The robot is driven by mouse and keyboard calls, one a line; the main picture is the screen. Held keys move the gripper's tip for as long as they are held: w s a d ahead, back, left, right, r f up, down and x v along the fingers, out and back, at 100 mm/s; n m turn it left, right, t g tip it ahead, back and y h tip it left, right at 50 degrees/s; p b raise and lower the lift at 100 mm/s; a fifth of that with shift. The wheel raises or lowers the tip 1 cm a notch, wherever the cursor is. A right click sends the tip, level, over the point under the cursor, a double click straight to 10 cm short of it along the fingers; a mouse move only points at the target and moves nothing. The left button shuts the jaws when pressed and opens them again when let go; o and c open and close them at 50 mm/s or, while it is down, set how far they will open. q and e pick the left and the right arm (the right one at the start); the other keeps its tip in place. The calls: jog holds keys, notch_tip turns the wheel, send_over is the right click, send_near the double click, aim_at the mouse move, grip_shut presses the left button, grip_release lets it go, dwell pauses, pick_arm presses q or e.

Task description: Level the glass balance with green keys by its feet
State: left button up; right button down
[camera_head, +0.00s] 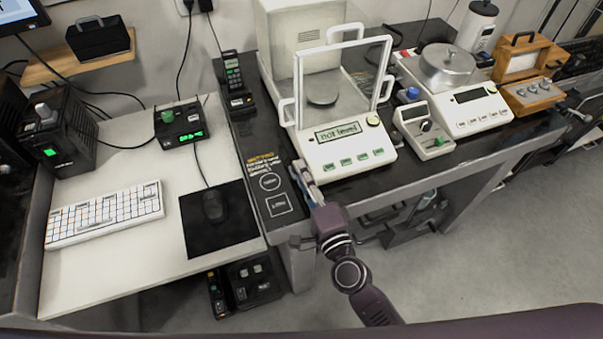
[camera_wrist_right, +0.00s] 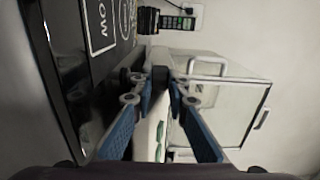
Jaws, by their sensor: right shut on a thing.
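The glass balance with green keys (camera_head: 345,152) stands on the black table, its glass draft shield (camera_head: 340,75) with white frames above the pan. Its display (camera_head: 338,133) appears to read "not level". A round bubble level (camera_head: 373,119) sits right of the display; its bubble is too small to read. My right gripper (camera_head: 308,180) is at the balance's front left corner. In the right wrist view my right gripper (camera_wrist_right: 160,88) is shut with its blue fingers around a small dark foot (camera_wrist_right: 160,76) at that corner. The balance's white body (camera_wrist_right: 180,132) shows beside the fingers. My left gripper is not in view.
A handset (camera_head: 235,80) stands left of the glass balance. A printed label strip (camera_head: 268,180) lies near my gripper. A keyboard (camera_head: 105,214) lies on the white desk.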

jog(key=c, duration=1.9)
grip_release()
jog(key=v, duration=1.2)
